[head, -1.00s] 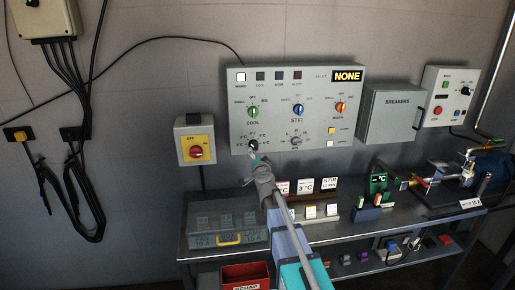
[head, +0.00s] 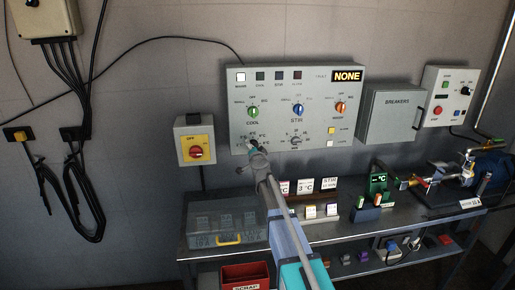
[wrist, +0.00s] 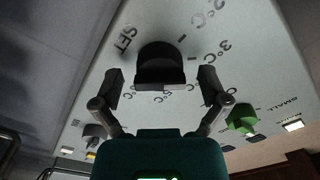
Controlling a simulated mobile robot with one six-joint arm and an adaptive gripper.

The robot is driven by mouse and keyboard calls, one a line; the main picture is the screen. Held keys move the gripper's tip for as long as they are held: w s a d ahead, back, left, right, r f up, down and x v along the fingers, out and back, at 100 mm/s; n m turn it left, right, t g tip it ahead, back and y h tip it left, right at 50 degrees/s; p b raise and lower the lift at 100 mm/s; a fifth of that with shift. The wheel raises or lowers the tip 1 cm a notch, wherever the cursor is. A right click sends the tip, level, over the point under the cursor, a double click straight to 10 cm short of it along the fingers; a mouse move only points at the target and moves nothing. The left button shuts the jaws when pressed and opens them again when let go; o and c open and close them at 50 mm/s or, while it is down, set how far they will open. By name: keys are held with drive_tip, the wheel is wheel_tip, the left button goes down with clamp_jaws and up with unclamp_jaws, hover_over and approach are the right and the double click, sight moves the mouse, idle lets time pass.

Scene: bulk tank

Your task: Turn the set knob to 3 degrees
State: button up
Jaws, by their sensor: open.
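The set knob (wrist: 160,64) is black and sits on the grey control panel (wrist: 185,45), with SET and degree marks such as 2°C and 3°C printed around it. I cannot clearly tell which mark it points to. My gripper (wrist: 161,84) is open, one finger to each side of the knob's near end, with a visible gap on both sides. In the head view my gripper (head: 257,153) is at the panel's lower left and hides most of the knob.
The green COOL knob (head: 253,111) is above the set knob, and a grey knob (head: 296,141) is to its right. A yellow switch box (head: 196,140) hangs left of the panel. A metal bench (head: 350,215) with small signs and parts stands below.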

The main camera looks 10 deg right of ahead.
drive_tip(key=c, duration=1.1)
drive_tip(key=shift+c, duration=0.3)
drive_tip(key=shift+n, duration=0.4)
drive_tip(key=o, duration=1.2)
drive_tip(key=shift+c, duration=0.2)
drive_tip(key=shift+s, duration=0.1)
drive_tip(key=s, duration=1.1)
drive_tip(key=shift+s, duration=0.4)
